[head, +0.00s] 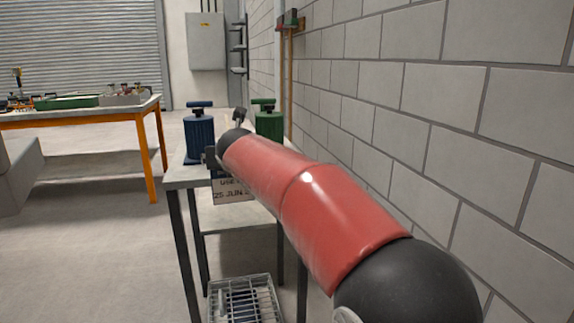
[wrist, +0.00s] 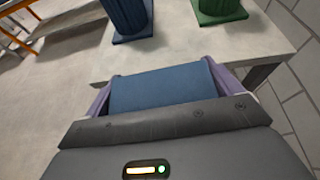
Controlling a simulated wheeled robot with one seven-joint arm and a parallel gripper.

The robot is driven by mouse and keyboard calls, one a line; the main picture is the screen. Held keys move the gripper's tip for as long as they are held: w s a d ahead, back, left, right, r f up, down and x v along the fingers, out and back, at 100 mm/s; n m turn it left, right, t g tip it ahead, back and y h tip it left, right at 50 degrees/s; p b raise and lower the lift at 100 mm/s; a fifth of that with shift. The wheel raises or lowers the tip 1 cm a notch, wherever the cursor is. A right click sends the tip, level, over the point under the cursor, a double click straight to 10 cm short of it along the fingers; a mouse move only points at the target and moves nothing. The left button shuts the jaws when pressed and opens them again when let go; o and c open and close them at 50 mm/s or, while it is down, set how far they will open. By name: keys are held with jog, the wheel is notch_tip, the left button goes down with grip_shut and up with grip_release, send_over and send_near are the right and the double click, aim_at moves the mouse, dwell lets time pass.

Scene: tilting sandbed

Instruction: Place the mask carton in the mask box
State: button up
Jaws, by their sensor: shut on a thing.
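My gripper (head: 212,158) is shut on a carton, which I take to be the mask carton (head: 232,191). In the head view its pale face carries dark print, partly readable as "USE" and "25 JUN". In the wrist view the carton's blue side (wrist: 165,90) fills the gap between the purple fingers of my gripper (wrist: 162,84). The carton hangs at the near edge of a small grey table (head: 184,176); I cannot tell whether it touches it. My red arm hides part of the table. I cannot make out a thing that is clearly the mask box.
A blue canister (head: 199,137) and a green canister (head: 268,122) stand on the grey table. A wire basket (head: 241,283) is low near the table legs. A block wall (head: 440,100) bounds the right. An orange-legged workbench (head: 80,115) stands left, with open floor between.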

jog(key=w+d+f, duration=0.1)
jog(key=d+f, duration=0.6)
jog(key=f, duration=0.3)
jog(key=w+d+f, duration=0.1)
jog(key=d+f, duration=0.6)
jog(key=f, duration=0.3)
jog(key=s+d+f, duration=1.3)
jog(key=d+f, duration=0.1)
jog(key=d, duration=0.1)
notch_tip(320, 180, down, 10)
jog(key=w+m+h, duration=0.2)
jog(key=m+h, duration=0.1)
jog(key=h, duration=0.1)
jog(key=shift+t, duration=0.4)
jog(key=v, duration=0.4)
jog(key=shift+s+a+f, duration=0.1)
jog(key=shift+s, duration=0.2)
